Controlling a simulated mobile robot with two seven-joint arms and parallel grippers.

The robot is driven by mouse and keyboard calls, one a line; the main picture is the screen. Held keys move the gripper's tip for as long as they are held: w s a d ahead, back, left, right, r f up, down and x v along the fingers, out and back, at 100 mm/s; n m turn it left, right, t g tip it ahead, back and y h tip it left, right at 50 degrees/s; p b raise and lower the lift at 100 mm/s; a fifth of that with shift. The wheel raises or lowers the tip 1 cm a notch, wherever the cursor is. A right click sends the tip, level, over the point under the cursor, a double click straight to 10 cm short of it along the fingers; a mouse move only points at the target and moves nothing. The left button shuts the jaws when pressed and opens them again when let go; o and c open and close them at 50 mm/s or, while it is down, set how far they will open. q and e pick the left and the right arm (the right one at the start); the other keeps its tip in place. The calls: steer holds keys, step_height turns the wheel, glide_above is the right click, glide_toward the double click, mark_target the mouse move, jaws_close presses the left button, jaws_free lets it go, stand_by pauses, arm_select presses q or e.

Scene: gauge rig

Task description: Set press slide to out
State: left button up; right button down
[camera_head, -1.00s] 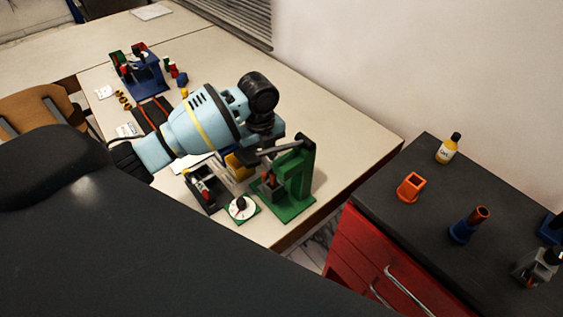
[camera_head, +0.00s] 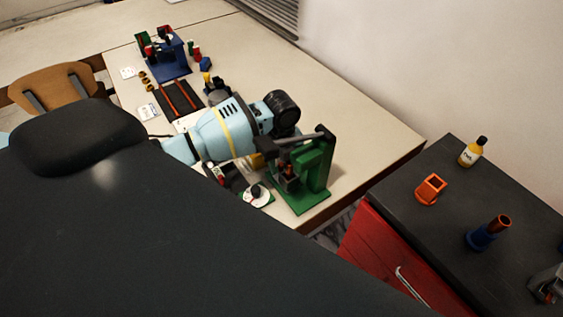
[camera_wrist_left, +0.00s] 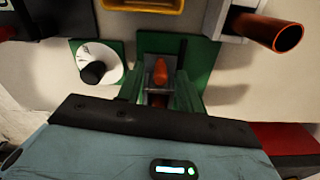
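The green press (camera_head: 314,172) stands near the table's front right corner, with a grey lever bar across its top. A dark block with an orange-brown piece (camera_head: 289,181) sits low in its frame; I cannot tell for sure that this is the slide, or its position. In the left wrist view the green press (camera_wrist_left: 205,62) lies straight ahead, with the orange piece (camera_wrist_left: 160,70) between its green sides. My left arm reaches in beside the press on its left. My right gripper is out of view.
A white dial (camera_head: 257,196) lies just left of the press, also seen in the left wrist view (camera_wrist_left: 112,60). A blue rig (camera_head: 168,57) stands farther back. An orange holder (camera_head: 431,189) and a bottle (camera_head: 472,152) stand on the dark cabinet at right.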

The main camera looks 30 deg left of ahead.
arm_select(q)
jaws_close()
stand_by(0.4)
steer(key=shift+w+a+f+b, duration=0.15)
steer(key=shift+w+a, duration=0.3)
steer(key=shift+a, duration=0.65)
steer(key=shift+w+a+r+b, duration=0.1)
steer(key=shift+w+a+b, duration=0.25)
steer(key=shift+a, duration=0.7)
steer(key=shift+w, duration=0.1)
jaws_free()
